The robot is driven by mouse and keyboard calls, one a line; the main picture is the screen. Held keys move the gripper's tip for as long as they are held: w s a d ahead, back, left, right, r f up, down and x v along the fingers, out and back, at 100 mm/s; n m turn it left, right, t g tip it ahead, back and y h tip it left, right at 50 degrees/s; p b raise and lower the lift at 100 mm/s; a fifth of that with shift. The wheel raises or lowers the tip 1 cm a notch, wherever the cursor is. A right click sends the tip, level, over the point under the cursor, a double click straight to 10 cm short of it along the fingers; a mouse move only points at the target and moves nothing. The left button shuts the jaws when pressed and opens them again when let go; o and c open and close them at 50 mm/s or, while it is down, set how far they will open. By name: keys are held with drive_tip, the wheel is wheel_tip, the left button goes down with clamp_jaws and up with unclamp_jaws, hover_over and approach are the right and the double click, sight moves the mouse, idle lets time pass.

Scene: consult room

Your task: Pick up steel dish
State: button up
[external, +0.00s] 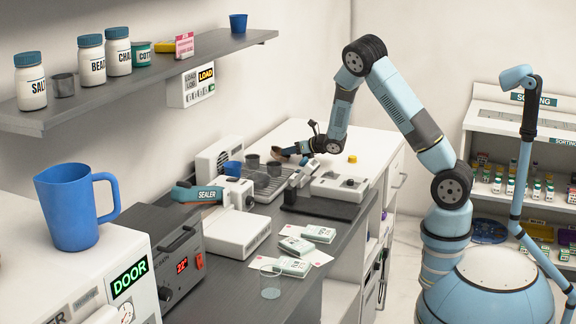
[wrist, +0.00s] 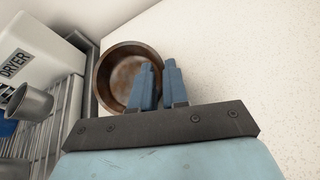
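The steel dish (wrist: 112,78) is a round, open dish with a brown, stained-looking inside. In the wrist view it lies left of and under my fingers, beside the wire rack. My gripper (wrist: 160,68) has its two blue fingers close together at the dish's right side. One finger overlaps the inside and the other is outside, with the wall between them. In the external view my gripper (external: 300,148) is low over the back of the counter, at the dish (external: 280,151). Whether the dish touches the counter cannot be told.
A wire rack (external: 266,186) with dark cups (external: 252,161) and a blue cup (external: 232,168) stands left of my gripper. The white dryer (wrist: 30,50) is behind it. The pale counter (wrist: 240,60) right of the dish is clear.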

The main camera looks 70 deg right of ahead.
clamp_jaws()
